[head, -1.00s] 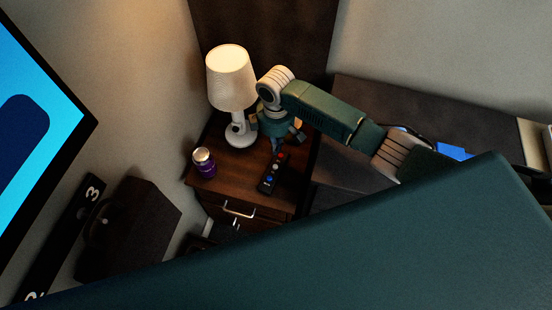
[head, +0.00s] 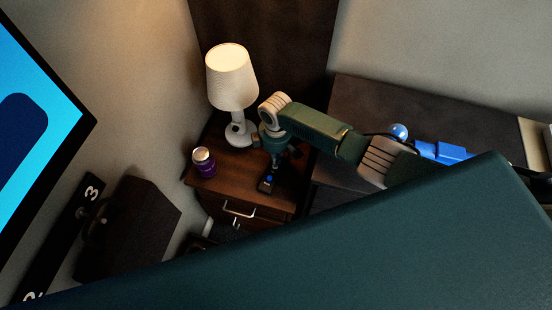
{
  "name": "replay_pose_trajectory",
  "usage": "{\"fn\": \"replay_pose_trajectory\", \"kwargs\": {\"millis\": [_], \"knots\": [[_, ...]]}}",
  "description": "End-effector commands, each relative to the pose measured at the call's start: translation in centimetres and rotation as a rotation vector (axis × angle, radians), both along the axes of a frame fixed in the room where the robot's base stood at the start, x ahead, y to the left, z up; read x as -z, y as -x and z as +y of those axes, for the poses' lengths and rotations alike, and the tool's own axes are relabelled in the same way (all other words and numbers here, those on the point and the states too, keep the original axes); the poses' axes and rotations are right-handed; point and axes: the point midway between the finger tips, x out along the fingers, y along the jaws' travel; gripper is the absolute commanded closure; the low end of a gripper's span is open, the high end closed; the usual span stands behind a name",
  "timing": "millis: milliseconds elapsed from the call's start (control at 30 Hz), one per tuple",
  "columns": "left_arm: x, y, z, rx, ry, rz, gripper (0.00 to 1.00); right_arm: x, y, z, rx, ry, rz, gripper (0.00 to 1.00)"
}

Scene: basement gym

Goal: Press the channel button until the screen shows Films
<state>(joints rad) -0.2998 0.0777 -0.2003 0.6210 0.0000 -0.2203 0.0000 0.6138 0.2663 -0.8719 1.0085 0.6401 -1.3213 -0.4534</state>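The remote (head: 266,184) lies on the nightstand. Its blue button shows near its lower end; its upper part is hidden behind my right gripper (head: 275,164). That gripper points down at the remote's upper part; I cannot tell whether it touches a button. Its fingers are small and dark, and their opening is unclear. The screen (head: 35,120) is cut off at the left edge. It shows bright cyan with a dark blue rounded shape, and no channel name is readable. My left gripper is not in view.
The nightstand (head: 222,186) also holds a lit white lamp (head: 232,80) behind my gripper and a purple jar (head: 204,168) at the left. A dark case (head: 135,230) stands lower left. Blue objects (head: 440,151) lie at the right.

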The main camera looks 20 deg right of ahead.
Motion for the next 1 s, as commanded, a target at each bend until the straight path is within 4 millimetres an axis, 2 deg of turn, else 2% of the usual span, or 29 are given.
{"fn": "replay_pose_trajectory", "kwargs": {"millis": [33,133,500,667,867,1000], "knots": [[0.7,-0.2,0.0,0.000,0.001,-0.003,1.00,1.0,0.1,0.1,0.001,0.000,0.002,1.00],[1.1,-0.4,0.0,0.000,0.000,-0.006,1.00,1.9,0.1,0.0,0.002,-0.001,0.001,1.00],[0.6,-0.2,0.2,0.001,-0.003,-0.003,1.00,1.8,0.6,-0.2,0.001,0.004,0.011,1.00],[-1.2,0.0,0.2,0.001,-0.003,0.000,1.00,0.0,0.5,-0.2,0.002,0.004,0.009,1.00],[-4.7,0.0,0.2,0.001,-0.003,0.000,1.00,-3.6,0.2,-0.2,0.005,0.001,-0.004,1.00],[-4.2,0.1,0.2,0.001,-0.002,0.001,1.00,-6.1,-0.1,-0.1,0.003,-0.002,-0.013,1.00]]}}
